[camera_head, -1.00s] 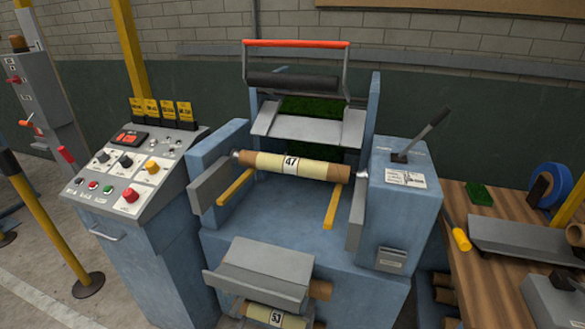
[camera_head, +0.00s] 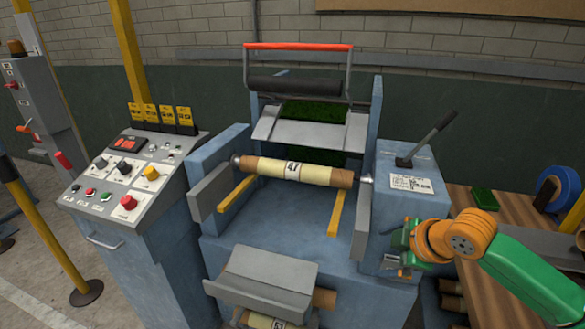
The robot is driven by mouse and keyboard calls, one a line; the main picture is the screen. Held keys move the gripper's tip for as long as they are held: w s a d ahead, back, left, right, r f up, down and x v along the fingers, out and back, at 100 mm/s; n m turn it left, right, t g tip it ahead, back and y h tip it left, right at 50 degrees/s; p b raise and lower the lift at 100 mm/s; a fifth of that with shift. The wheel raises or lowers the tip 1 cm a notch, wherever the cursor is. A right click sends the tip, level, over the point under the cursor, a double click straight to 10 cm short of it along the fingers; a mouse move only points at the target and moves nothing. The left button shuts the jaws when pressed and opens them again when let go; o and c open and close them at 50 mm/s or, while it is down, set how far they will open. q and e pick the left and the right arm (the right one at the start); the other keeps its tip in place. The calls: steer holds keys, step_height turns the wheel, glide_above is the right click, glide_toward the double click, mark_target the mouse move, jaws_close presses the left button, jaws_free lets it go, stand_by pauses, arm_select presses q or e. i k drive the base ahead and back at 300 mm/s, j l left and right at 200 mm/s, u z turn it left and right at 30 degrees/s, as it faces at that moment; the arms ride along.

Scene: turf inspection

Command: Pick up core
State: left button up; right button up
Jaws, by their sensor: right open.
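A brown cardboard core with a pale wrap labelled 47 (camera_head: 325,175) lies level across the blue machine, between two end holders. A second core labelled 53 (camera_head: 262,322) lies lower, under the grey curved tray at the bottom of the picture, and is partly cut off. My right gripper (camera_head: 397,252) is open, in front of the machine's right-hand box. It is to the right of and below core 47, apart from it, and looks empty. Its fingers are small and partly hidden by the orange wrist. My left gripper is out of view.
The grey curved tray (camera_head: 262,280) juts out below core 47. A lever (camera_head: 432,135) stands on the right-hand box. A control panel (camera_head: 125,175) is at left, with a yellow post (camera_head: 50,235) beside it. A wooden bench (camera_head: 480,285) lies at right, partly behind my arm.

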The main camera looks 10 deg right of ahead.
mark_target(283, 169)
steer(key=i+j, duration=0.15)
steer(key=i, duration=0.3)
steer(key=i+j, duration=0.2)
steer(key=i, duration=0.25)
steer(key=i+j, duration=0.15)
steer(key=i, duration=0.3)
